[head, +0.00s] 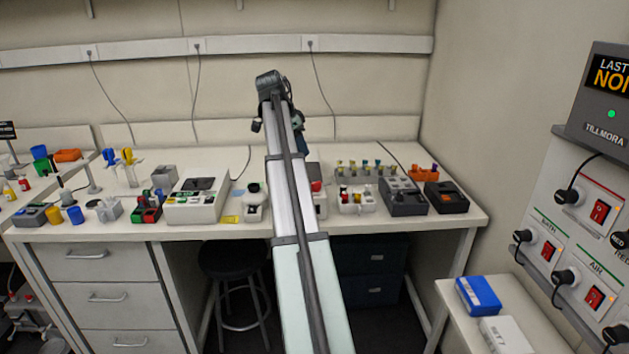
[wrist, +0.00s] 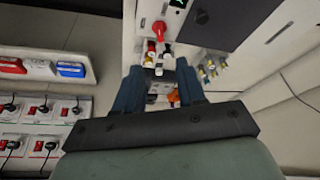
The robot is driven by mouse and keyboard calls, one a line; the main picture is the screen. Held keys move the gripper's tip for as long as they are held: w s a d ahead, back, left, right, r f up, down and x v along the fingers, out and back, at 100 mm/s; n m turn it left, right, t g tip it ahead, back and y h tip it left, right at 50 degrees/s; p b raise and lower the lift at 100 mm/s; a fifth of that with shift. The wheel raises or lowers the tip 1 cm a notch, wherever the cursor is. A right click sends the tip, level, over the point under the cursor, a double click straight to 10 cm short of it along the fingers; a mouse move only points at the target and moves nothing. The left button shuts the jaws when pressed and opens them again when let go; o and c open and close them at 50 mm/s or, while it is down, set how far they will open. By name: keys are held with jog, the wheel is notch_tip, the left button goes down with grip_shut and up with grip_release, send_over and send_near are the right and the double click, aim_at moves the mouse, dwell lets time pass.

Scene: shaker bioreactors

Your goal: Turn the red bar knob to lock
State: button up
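The red knob (wrist: 160,32) shows in the wrist view on a pale panel, above and beyond my fingertips. Its exact turn angle is too small to read. My gripper (wrist: 160,80) has its two blue fingers well apart, with a gap between them and nothing held. The fingers are short of the knob and not touching it. In the head view a small red part (head: 316,186) shows just right of my arm on a pale unit; I cannot tell if it is the same knob. My arm hides part of that unit, and my fingers are not clear there.
The bench (head: 465,215) holds a rack of vials (head: 365,172), a dark device (head: 404,197) and a white device (head: 196,203). A switch panel (head: 570,240) stands at right.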

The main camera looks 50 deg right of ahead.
aim_at(316, 182)
jog(key=x, duration=1.3)
jog(key=shift+s+d+f, duration=0.1)
jog(key=shift+d+f, duration=0.15)
jog(key=shift+f, duration=0.1)
jog(key=shift+c, duration=0.2)
grip_shut()
